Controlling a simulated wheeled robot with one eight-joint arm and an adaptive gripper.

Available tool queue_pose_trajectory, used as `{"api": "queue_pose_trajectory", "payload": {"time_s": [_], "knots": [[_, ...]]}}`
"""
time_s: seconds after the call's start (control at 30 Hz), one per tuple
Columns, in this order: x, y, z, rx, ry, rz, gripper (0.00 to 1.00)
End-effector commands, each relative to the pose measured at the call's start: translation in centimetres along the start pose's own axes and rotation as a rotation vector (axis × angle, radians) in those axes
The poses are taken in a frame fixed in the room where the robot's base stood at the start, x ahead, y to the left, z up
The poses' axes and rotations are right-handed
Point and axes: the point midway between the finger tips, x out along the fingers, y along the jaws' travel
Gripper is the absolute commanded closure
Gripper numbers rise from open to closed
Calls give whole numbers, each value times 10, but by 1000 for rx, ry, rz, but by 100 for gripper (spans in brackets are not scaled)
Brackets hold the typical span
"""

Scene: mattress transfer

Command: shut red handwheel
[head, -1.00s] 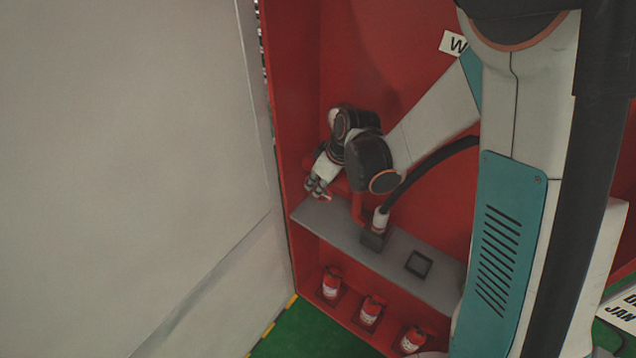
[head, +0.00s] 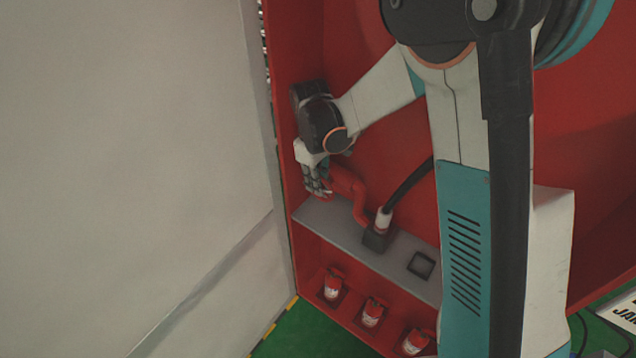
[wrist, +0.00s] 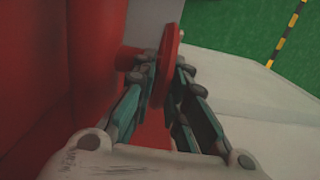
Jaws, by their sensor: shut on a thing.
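The red handwheel (wrist: 170,50) shows edge-on in the wrist view, a thin red disc on a short red stem. My gripper (wrist: 171,72) has one finger on each side of the disc and is shut on it. In the head view my gripper (head: 317,184) reaches down at the left end of a red pipe (head: 350,187), above the grey shelf. The handwheel itself is mostly hidden there behind my fingers and wrist.
The grey shelf (head: 325,216) sits in a red cabinet, with a black hose in a dark socket (head: 376,238) and an empty square holder (head: 421,264). Several fire extinguishers (head: 333,288) stand below. A large pale panel (head: 130,150) is close on the left.

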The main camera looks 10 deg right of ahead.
Motion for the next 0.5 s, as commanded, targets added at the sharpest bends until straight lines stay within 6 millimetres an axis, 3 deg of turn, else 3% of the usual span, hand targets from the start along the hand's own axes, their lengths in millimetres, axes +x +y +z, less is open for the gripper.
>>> {"api": "queue_pose_trajectory", "payload": {"time_s": [0.5], "knots": [[0,0,-2,0,-62,0,100]]}}
